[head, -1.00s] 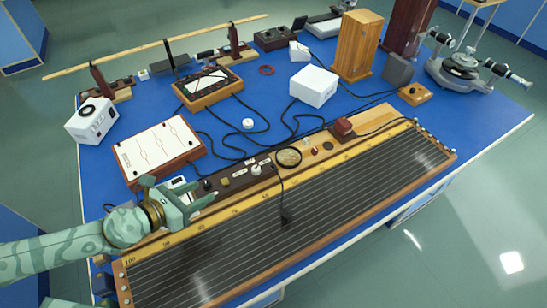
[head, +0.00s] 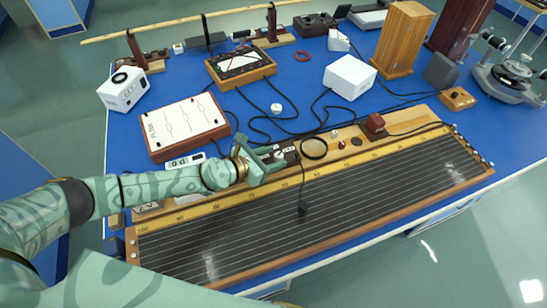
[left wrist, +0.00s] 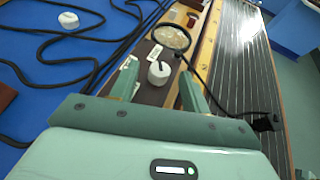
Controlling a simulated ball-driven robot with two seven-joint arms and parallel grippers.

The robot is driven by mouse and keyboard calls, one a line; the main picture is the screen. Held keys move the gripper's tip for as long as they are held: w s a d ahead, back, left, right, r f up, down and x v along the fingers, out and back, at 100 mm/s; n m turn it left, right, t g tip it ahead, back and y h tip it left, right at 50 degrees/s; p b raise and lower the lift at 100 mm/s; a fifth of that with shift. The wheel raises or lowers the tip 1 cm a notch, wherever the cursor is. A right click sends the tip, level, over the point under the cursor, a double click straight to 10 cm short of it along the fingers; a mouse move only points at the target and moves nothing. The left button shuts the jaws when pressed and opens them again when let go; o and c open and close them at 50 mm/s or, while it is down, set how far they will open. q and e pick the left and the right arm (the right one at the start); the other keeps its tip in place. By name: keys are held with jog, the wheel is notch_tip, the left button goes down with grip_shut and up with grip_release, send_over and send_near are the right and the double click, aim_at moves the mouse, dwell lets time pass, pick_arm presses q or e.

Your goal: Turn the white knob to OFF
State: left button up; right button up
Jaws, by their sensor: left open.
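The white knob (left wrist: 158,72) stands on a dark brown strip panel (left wrist: 150,95) in the left wrist view, with a dark mark on its top. A small white label (left wrist: 154,53) lies just beyond it; its lettering is too small to read. My left gripper (left wrist: 158,68) is open, one finger on each side of the knob, with visible gaps; contact is not seen. In the head view my left gripper (head: 284,156) reaches over the panel (head: 292,154) and partly hides the knob. My right gripper is not in view.
Black cables (left wrist: 100,40) run left of the panel. The long wire-strung board (head: 320,195) lies along the front. A white box (head: 349,77) and white-topped meter (head: 185,125) stand behind.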

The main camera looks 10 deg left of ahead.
pick_arm(q)
jog(key=shift+w+d+f, duration=0.1)
jog(key=shift+w+d, duration=0.1)
jog(key=shift+w, duration=0.1)
